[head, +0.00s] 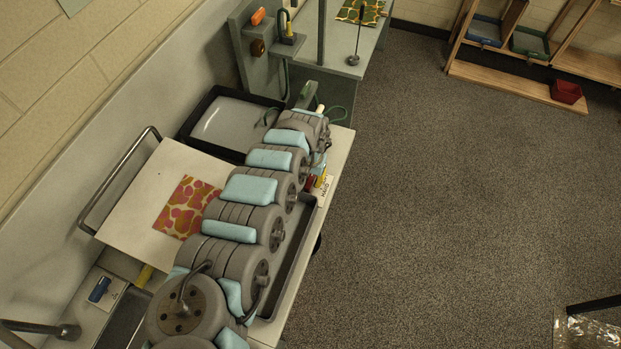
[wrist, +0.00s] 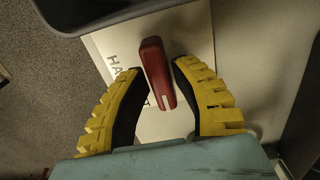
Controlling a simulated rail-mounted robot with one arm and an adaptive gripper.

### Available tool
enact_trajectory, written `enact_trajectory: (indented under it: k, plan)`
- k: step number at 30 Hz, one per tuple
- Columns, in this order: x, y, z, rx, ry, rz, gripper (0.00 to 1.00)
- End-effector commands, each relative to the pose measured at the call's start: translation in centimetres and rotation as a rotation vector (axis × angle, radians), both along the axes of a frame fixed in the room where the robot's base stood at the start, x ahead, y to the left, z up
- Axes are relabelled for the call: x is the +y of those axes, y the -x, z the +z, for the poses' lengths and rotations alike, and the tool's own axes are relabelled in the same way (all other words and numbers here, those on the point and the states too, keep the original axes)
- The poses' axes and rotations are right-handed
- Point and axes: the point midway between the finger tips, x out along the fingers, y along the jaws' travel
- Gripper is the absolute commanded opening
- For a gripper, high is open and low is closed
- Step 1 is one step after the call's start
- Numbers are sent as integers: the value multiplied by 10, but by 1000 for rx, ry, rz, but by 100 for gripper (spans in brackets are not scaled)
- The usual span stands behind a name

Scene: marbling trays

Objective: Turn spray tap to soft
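The spray tap's red lever (wrist: 155,66) has a white line at one end and stands over a pale plate (wrist: 108,48). Dark letters, "HA" and more, show on the plate; the lever and a finger cover the rest. My gripper (wrist: 158,69) is open, its yellow and black fingers on either side of the lever with a narrow gap visible at each side. In the head view the red lever (head: 310,183) shows only as a small patch beside my arm, next to the lettered plate (head: 325,190). No "soft" mark is visible.
My arm reaches along the bench over a long grey tray (head: 296,262). A black-rimmed tray (head: 186,130) of pale liquid and a board (head: 140,190) with a patterned sheet (head: 184,207) lie left of it.

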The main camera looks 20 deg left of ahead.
Motion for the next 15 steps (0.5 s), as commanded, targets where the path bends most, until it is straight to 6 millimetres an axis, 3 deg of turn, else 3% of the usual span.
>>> enact_trajectory:
  k: [1, 2, 3, 15]
  plan:
    - [0, 0, 0, 0, 0, 0, 11]
    - [0, 0, 0, 0, 0, 0, 2]
    - [0, 0, 0, 0, 0, 0, 0]
    - [0, 0, 0, 0, 0, -19, 0]
